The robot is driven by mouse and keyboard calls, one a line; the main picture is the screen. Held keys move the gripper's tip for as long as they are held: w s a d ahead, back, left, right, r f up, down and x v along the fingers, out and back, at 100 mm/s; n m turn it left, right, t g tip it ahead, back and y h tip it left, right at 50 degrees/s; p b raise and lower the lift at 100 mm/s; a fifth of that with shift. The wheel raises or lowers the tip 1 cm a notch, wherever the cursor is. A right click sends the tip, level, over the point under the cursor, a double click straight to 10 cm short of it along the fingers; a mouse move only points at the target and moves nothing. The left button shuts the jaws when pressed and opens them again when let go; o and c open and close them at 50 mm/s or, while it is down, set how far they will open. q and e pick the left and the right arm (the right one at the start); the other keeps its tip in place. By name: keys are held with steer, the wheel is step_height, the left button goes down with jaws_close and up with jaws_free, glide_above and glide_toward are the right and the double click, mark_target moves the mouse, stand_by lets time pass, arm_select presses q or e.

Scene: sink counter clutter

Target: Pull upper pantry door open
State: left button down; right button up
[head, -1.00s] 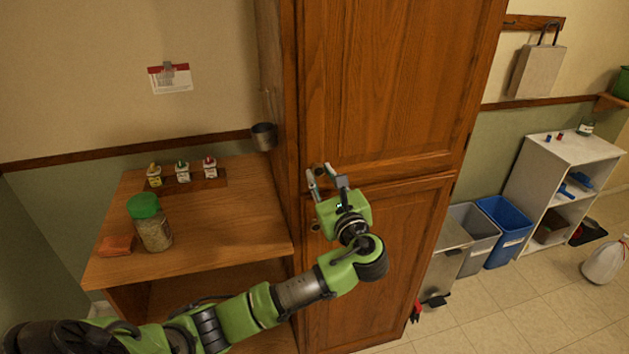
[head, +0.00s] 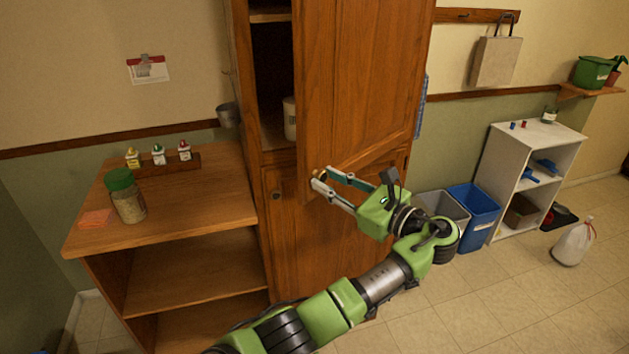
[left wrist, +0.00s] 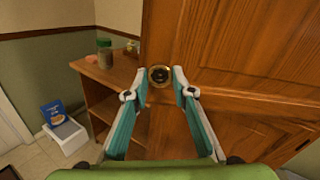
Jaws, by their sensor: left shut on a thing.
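The upper pantry door (head: 365,80) is wooden and stands partly open, swung outward with its free edge to the left. Its round brass knob (left wrist: 159,76) is at the door's lower left corner. My left gripper (head: 319,178) is shut on this knob, with one finger on each side of it in the left wrist view (left wrist: 159,80). The dark opening behind the door shows a shelf (head: 272,15) and a pale canister (head: 290,118), partly hidden by the door. The lower pantry door (head: 300,240) is closed. My right gripper is not in view.
A wooden shelf unit (head: 200,205) with a green-lidded jar (head: 127,197) and several small bottles stands left of the pantry. A grey bin (head: 445,207) and a blue bin (head: 475,215) stand to the right. Tiled floor (head: 500,310) is free at the front right.

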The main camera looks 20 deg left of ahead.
arm_select(q)
steer(key=shift+v, duration=0.8)
steer(key=shift+d+n+g+b, duration=0.3)
steer(key=shift+d, duration=0.2)
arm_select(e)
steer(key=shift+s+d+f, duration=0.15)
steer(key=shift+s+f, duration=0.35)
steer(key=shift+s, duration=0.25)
arm_select(q)
steer(key=c, duration=1.7)
jaws_free()
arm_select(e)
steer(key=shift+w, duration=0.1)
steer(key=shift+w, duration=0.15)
